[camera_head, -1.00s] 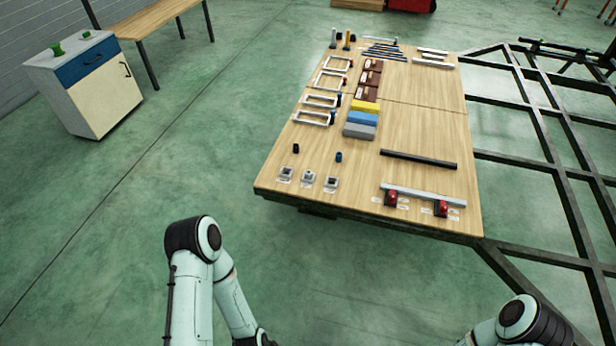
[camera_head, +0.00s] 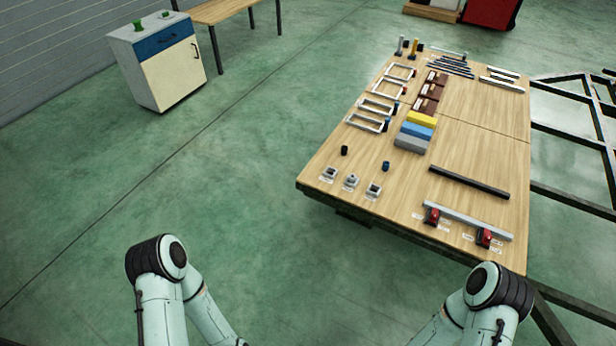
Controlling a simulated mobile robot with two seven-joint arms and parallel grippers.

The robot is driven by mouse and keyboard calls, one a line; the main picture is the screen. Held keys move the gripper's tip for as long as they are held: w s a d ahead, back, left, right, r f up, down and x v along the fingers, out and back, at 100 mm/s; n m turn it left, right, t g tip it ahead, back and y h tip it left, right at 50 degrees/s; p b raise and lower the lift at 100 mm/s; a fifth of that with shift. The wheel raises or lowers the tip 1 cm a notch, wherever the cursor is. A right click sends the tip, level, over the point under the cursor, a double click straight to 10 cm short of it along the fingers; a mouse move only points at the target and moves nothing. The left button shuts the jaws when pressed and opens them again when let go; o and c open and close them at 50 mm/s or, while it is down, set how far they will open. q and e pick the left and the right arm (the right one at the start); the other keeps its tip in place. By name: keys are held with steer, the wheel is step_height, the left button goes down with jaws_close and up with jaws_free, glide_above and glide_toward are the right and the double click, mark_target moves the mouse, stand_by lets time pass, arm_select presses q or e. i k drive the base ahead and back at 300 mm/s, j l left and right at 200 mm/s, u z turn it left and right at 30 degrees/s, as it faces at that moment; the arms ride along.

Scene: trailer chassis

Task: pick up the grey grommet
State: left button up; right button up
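No part can be clearly singled out as the grey grommet at this size. Three small grey square pieces stand in a row at the near left corner of the wooden table: a left one (camera_head: 329,173), a middle one (camera_head: 351,181) and a right one (camera_head: 374,190). A black cylinder (camera_head: 344,150) and a blue cylinder (camera_head: 386,166) stand just behind them.
The wooden table (camera_head: 470,150) also bears grey, blue and yellow blocks (camera_head: 416,131), white frames (camera_head: 370,122), a black bar (camera_head: 469,182) and a grey bar on red clamps (camera_head: 468,219). A dark chassis frame (camera_head: 575,200) lies right. A cabinet (camera_head: 165,65) stands far left. Floor between is clear.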

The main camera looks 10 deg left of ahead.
mark_target(352, 177)
steer(key=i+l+u, duration=0.1)
steer(key=u, duration=0.35)
steer(key=i+l+u, duration=0.1)
steer(key=l+u, duration=0.15)
steer(key=u, duration=0.25)
steer(key=l+u, duration=0.2)
steer(key=u, duration=0.25)
steer(key=l+u, duration=0.3)
steer(key=l, duration=0.25)
steer(key=l+u, duration=0.3)
steer(key=l, duration=0.2)
steer(key=i+l, duration=0.1)
steer(key=l, duration=0.85)
steer(key=i+l, duration=0.15)
steer(key=l, duration=0.3)
steer(key=u, duration=0.05)
